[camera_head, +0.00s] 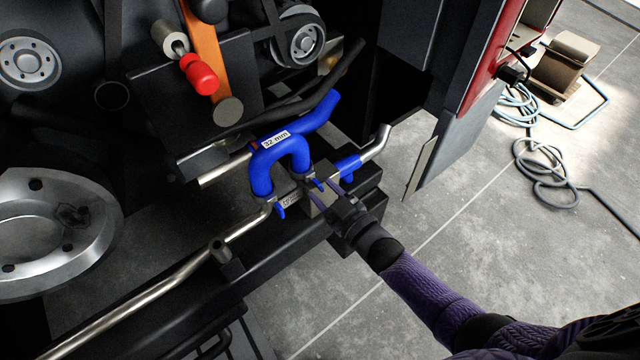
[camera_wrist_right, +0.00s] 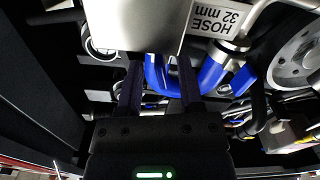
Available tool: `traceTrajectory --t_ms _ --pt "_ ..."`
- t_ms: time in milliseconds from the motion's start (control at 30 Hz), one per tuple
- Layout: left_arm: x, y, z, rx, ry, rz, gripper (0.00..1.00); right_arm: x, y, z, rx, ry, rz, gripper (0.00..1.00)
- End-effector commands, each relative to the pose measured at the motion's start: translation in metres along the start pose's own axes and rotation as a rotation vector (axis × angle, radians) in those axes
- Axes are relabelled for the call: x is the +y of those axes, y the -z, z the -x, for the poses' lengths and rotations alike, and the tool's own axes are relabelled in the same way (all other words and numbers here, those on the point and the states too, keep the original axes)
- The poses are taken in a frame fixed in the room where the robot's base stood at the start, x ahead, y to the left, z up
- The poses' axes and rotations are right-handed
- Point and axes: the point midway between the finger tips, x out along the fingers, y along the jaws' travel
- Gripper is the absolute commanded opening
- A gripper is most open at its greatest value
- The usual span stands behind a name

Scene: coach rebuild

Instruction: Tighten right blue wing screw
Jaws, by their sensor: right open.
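The right blue wing screw (camera_head: 319,184) sits on the clamp at the right end of the U-shaped blue hose (camera_head: 290,148) in the head view. The other blue wing screw (camera_head: 281,211) is on the left clamp; a blue wing also shows in the wrist view (camera_wrist_right: 244,81). My right gripper (camera_head: 326,196) is open, with its fingers reaching to the right screw. In the wrist view the fingers (camera_wrist_right: 160,66) stand apart with blue parts visible between and beyond them. I cannot tell whether they touch the screw. My left gripper is not in view.
A pale metal block (camera_wrist_right: 145,22) is close to the fingertips. A metal pipe (camera_head: 150,285) and dark frame rails surround the hose. A red-tipped part (camera_head: 200,75) hangs above left. Open grey floor lies right, with coiled hoses (camera_head: 545,170) farther off.

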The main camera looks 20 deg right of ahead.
Motion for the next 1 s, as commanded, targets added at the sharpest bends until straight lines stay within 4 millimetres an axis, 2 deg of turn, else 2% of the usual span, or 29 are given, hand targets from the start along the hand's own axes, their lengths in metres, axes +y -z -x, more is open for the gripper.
traceTrajectory --t_ms 33,200,333,467,833,867,933,967,1000 --pt "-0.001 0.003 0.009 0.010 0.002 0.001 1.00 0.001 0.004 0.012 -0.003 0.000 0.000 0.47" --pt "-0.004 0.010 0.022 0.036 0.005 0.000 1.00 0.001 0.004 0.053 -0.003 0.000 0.000 0.47" --pt "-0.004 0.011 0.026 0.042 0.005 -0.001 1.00 0.001 0.002 0.074 -0.003 0.000 0.001 0.47" --pt "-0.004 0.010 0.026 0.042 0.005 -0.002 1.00 0.001 0.001 0.081 -0.001 0.000 0.001 0.47" --pt "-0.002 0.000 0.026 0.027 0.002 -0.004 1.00 0.000 0.000 0.081 -0.005 0.000 0.000 0.47" --pt "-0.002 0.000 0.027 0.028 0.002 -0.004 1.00 -0.001 -0.003 0.082 -0.018 -0.001 -0.003 0.47" --pt "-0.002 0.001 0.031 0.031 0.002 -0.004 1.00 -0.005 -0.023 0.095 -0.122 -0.007 -0.020 0.47" --pt "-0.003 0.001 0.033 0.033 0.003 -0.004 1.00 -0.009 -0.037 0.105 -0.198 -0.011 -0.032 0.47" --pt "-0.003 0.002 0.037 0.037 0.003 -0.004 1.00 -0.017 -0.062 0.126 -0.331 -0.015 -0.054 0.47"
